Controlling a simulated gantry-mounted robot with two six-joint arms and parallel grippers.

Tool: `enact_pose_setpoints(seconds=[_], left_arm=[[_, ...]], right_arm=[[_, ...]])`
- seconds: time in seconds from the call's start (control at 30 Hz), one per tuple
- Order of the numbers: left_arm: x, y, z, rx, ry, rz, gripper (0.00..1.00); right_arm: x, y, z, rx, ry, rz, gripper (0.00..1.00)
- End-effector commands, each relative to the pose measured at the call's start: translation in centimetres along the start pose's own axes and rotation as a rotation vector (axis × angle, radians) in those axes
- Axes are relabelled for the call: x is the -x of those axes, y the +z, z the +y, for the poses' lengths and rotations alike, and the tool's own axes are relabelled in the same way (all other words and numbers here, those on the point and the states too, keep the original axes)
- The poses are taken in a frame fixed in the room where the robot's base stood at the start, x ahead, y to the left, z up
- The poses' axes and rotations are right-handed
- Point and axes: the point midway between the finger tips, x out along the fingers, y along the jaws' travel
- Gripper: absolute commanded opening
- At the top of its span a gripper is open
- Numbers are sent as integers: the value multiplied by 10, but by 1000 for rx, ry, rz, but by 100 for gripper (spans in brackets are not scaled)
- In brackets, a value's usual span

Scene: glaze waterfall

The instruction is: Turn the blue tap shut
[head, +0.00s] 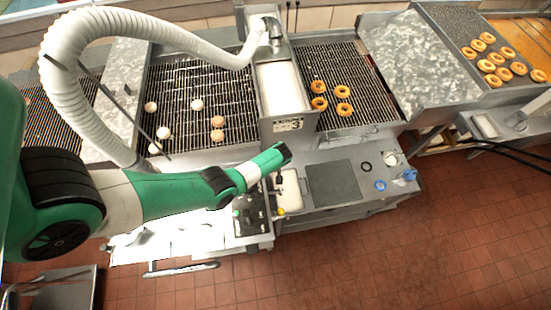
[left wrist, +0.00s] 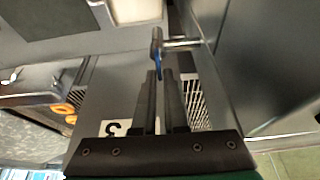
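The tap shows in the left wrist view as a grey metal spout and body (left wrist: 180,43) with a thin blue handle (left wrist: 159,66) hanging edge-on from it. My left gripper (left wrist: 159,74) has its two dark fingers a small gap apart. The blue handle lines up with that gap at the fingertips; I cannot tell whether it touches either finger. In the head view my left gripper (head: 284,152) reaches in from the left beside the metal trough, and I cannot make out the blue handle there. My right gripper is not in view.
A metal trough (head: 280,90) with a "3" plate (head: 289,125) stands between two wire racks. The right rack (head: 345,70) holds several doughnuts, the left rack (head: 180,110) several round pieces. A white hose (head: 60,90) arches over the left. A pale basin (head: 290,190) lies below.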

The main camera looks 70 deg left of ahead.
Motion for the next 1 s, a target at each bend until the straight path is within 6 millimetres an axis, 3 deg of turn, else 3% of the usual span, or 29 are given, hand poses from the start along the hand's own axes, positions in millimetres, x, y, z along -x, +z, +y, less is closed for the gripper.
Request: enact_pose_setpoints(seconds=[0.03, 0.13, 0.63, 0.77, 1.0], left_arm=[[0, 0, 0, 0, 0, 0, 21], [0, 0, 0, 0, 0, 0, 36], [10, 0, 1, 1, 2, 3, 36], [25, 0, 1, 2, 4, 3, 36], [76, 0, 1, 0, 5, 3, 36]], right_arm=[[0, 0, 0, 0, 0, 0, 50], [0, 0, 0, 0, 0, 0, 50], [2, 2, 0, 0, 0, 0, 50], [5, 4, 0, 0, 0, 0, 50], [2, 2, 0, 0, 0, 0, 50]])
